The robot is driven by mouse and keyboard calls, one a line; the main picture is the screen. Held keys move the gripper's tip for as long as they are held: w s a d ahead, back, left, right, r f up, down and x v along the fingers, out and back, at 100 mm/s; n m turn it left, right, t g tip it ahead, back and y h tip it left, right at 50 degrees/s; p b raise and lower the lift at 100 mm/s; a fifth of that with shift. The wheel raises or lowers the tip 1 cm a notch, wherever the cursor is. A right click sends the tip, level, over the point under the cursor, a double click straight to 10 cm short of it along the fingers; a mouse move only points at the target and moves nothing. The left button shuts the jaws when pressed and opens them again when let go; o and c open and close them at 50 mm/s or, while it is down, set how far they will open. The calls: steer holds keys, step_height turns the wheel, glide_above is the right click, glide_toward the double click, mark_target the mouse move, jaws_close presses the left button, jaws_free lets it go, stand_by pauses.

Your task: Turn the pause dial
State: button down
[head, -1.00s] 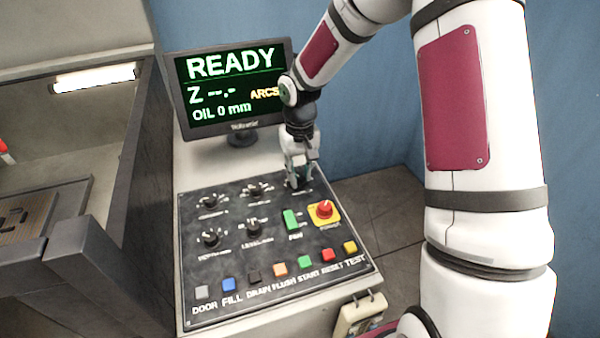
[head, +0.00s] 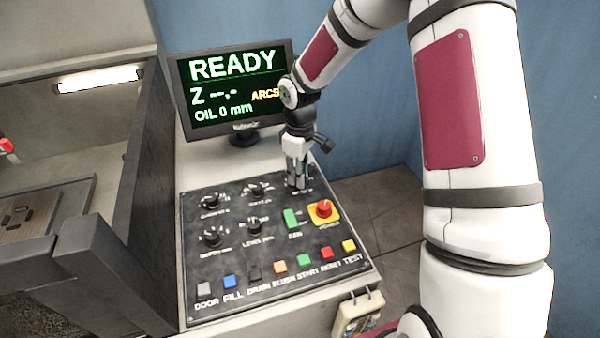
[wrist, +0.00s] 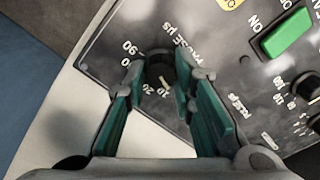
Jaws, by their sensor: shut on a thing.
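The pause dial (wrist: 158,66) is a black round knob on the dark control panel, with "PAUSE µs" and scale numbers printed around it in the wrist view. My gripper (wrist: 165,77) has its green-padded fingers on either side of the knob, shut on it. A pale mark shows on the near side of the knob, towards the low numbers; its exact reading is unclear. In the head view my gripper (head: 297,187) points down at the panel's back right corner and hides the dial.
The panel (head: 200,285) carries other black knobs (head: 212,237), a green fan switch (head: 291,218), a red power knob on yellow (head: 324,209) and a front row of coloured buttons (head: 279,266). A monitor (head: 232,88) reading READY stands close behind my gripper.

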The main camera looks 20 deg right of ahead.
steer(key=shift+a, duration=0.1)
stand_by(0.5)
steer(key=c, duration=1.3)
jaws_free()
steer(key=shift+c, duration=0.2)
step_height(320, 180, up, 12)
